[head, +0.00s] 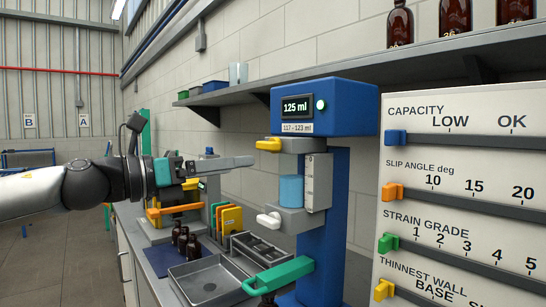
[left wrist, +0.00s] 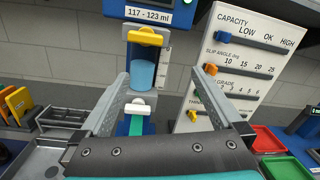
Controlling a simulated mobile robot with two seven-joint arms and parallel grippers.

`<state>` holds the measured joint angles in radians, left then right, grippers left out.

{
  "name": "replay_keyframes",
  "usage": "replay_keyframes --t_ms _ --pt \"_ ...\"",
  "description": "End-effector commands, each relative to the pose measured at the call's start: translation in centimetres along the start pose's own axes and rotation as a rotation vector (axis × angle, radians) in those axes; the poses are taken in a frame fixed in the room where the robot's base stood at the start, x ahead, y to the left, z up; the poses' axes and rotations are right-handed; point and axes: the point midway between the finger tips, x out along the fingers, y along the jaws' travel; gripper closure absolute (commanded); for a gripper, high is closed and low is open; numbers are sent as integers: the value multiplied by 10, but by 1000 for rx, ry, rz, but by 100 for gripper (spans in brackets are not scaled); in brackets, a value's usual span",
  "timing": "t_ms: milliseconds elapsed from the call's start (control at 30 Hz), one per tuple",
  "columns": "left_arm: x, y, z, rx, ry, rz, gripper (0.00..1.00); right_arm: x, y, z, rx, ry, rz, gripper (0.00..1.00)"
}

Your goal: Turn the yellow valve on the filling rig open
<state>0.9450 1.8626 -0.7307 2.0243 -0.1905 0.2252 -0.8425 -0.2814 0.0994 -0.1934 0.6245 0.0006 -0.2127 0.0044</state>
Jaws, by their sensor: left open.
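The filling rig (head: 325,112) is a blue column whose display reads 125 ml, above a label reading 117-123 ml. Its yellow valve (head: 268,145) is a short handle on the upper grey block, above a cylinder of blue liquid (head: 291,190). A white handle (head: 268,220) sits below. In the left wrist view the yellow valve (left wrist: 145,38) appears beyond and above the fingertips, uncovered. My left gripper (head: 250,161) is open and empty, pointing at the rig just left of and slightly below the yellow valve; its spread fingers also show in the wrist view (left wrist: 160,73). My right gripper is out of view.
A green arm (head: 278,275) juts from the rig's lower part. On the bench are a grey tray (head: 190,270), a divided holder (head: 258,250) and small amber bottles (head: 183,238). A panel with sliders (head: 460,165) stands right. A shelf (head: 440,52) with bottles runs above.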

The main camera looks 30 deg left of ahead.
Motion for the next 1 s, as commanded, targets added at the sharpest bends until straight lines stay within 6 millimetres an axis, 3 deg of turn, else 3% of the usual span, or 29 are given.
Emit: replay_keyframes --t_ms 33,200,367,567,800,1000 --pt "-17 5 12 74 -1 21 0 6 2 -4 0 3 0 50" --pt "-51 9 31 219 16 54 0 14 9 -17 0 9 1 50" --pt "-61 10 37 265 25 66 0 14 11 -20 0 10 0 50" --pt "-43 10 38 264 28 63 0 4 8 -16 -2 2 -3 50" --pt "-6 12 38 262 29 63 0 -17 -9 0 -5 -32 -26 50" --pt "19 14 38 262 28 63 0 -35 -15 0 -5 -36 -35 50"
